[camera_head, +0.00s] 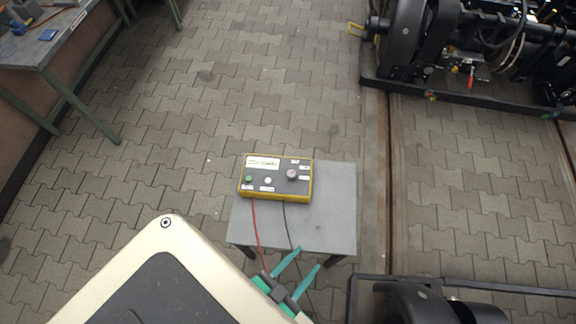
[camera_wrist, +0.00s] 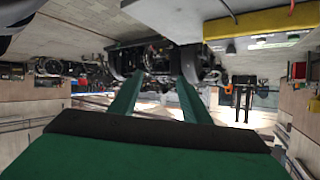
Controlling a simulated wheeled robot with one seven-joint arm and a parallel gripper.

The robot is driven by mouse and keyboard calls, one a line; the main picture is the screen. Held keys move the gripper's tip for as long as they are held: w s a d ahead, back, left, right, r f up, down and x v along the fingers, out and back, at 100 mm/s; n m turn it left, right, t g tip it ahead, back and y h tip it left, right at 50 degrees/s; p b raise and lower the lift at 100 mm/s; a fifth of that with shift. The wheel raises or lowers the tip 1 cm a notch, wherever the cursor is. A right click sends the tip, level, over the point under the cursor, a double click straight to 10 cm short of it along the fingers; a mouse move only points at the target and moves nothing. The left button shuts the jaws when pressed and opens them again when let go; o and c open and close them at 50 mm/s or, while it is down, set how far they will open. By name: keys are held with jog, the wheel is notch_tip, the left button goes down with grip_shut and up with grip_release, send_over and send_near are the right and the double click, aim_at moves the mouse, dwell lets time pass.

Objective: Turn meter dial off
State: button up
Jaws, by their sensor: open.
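The yellow meter box (camera_head: 275,178) with a dark face sits on a small grey table (camera_head: 325,225). Its round grey dial (camera_head: 292,174) is on the right part of the face; which way it points is too small to tell. A red and a black cable run from the box's near edge. My gripper (camera_head: 308,257), with green fingers, is open and empty near the table's front edge, nearer than the box and apart from it. In the wrist view my gripper's fingers (camera_wrist: 160,78) show with nothing between them, and part of the yellow meter box (camera_wrist: 262,22) shows at the upper right.
A workbench (camera_head: 45,40) with tools stands at the upper left. Black bogie machinery (camera_head: 470,45) stands at the upper right beside a rail, with another dark wheeled part (camera_head: 440,303) at the lower right. The paved floor left of the table is clear.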

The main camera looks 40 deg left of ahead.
jog(key=w+a+f+m+g, duration=0.1)
jog(key=w+a+f+g, duration=0.15)
jog(key=a, duration=0.45)
jog(key=w+a+f+m+g, duration=0.1)
jog(key=a+f, duration=0.2)
jog(key=a, duration=0.4)
jog(key=w+a+f+m+g, duration=0.1)
jog(key=w+a+f+g, duration=0.15)
jog(key=a, duration=0.35)
jog(key=shift+m+g, duration=0.4)
jog(key=shift+g, duration=0.4)
jog(key=w+a+r, duration=0.1)
jog(key=w+a, duration=0.1)
jog(key=w+a+r, duration=0.1)
jog(key=w, duration=0.1)
jog(key=w+a+r, duration=0.1)
jog(key=w+a, duration=0.1)
jog(key=shift+w+a, duration=0.15)
jog(key=shift+a, duration=0.2)
jog(key=m+g+h, duration=0.1)
jog(key=g+h, duration=0.1)
send_near(291, 173)
jog(key=s+r, duration=0.1)
jog(key=r, duration=0.1)
jog(key=x, duration=0.8)
jog(key=shift+w+a+f, duration=0.1)
jog(key=shift+w+f, duration=0.15)
jog(key=shift+f, duration=0.1)
jog(key=shift+w+f, duration=0.15)
jog(key=shift+f, duration=0.6)
